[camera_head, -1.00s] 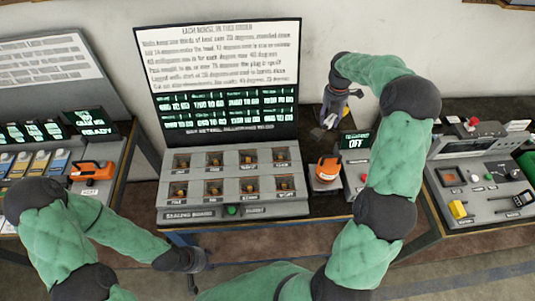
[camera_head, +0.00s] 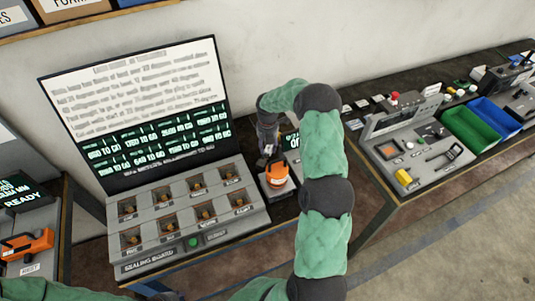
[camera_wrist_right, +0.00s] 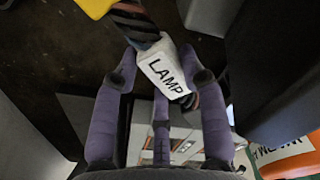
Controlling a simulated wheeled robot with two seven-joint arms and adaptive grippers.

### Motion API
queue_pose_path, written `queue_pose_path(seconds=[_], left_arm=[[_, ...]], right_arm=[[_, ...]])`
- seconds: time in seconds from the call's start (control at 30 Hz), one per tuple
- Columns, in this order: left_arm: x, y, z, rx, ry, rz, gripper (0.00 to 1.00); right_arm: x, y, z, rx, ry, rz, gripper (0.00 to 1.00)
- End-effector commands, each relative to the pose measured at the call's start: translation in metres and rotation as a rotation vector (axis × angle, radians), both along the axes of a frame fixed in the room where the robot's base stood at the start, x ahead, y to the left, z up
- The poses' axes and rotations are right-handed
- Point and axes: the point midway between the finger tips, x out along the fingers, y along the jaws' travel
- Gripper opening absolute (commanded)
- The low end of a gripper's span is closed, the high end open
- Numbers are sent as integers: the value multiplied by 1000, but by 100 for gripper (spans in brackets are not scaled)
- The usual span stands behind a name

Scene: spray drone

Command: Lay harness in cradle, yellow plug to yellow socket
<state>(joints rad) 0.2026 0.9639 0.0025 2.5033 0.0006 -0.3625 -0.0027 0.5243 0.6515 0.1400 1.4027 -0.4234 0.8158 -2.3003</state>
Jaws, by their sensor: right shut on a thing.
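My right gripper (camera_head: 268,155) hangs over the dark bench between the sealing board and the orange-topped device. In the right wrist view (camera_wrist_right: 160,80) it is shut on a harness (camera_wrist_right: 166,70) at its white LAMP label. A dark striped cable runs up from the label towards a yellow plug (camera_wrist_right: 98,7), cut off by the top edge. A yellow block (camera_head: 404,176) sits on the grey fixture (camera_head: 415,192) at right; I cannot tell whether it is the yellow socket. The cradle cannot be made out surely. My left gripper (camera_head: 165,294) shows only as a dark part at the bottom edge.
The sealing board (camera_head: 150,258) has several small bays and a tall text screen (camera_head: 140,60) behind it. An orange-topped device (camera_head: 277,176) stands close to my right gripper. Green (camera_head: 470,142) and blue (camera_head: 497,122) bins stand at far right.

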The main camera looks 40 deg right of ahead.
Motion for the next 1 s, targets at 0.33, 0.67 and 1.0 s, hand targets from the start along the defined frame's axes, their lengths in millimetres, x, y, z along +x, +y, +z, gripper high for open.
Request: queue_pose_path(seconds=[0.33,0.67,1.0], left_arm=[[0,0,-3,0,0,0,40],[0,0,-4,0,0,0,40],[0,0,-6,0,0,0,40]], right_arm=[[0,0,-31,0,1,-1,5],[0,-1,-43,-1,-2,-1,5],[0,0,-46,-1,0,-1,66]])
